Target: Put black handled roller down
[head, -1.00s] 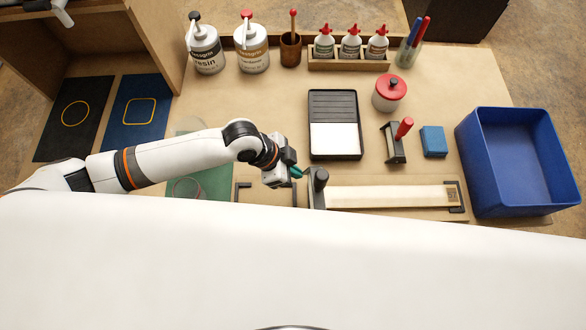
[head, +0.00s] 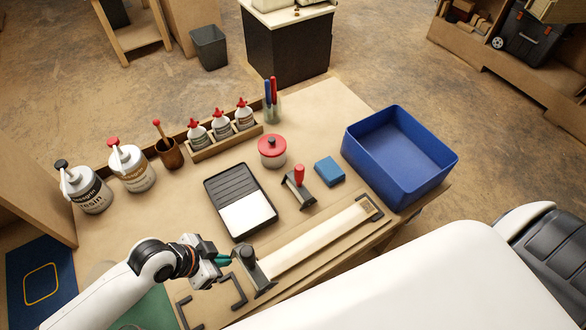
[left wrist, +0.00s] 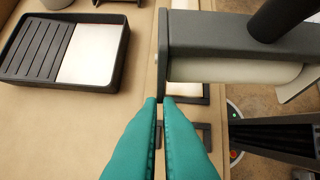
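The black handled roller (head: 247,257) stands upright over the left end of the long pale strip (head: 318,240). My left gripper (head: 224,260) is at its left side in the head view. In the left wrist view, the roller's dark grey frame (left wrist: 225,47) has a pale cylinder under it and its black handle at the top right. My teal left fingertips (left wrist: 160,101) are nearly together at the end of the frame's side plate and look shut on it. Whether the roller touches the strip is hard to tell. My right gripper is not in view.
A black tray with a white pad (head: 240,200) lies behind the roller. A red handled tool (head: 298,187), a blue block (head: 329,171), a red-lidded jar (head: 272,151) and a blue bin (head: 400,158) stand farther right. Dark brackets (head: 236,292) lie in front of the gripper.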

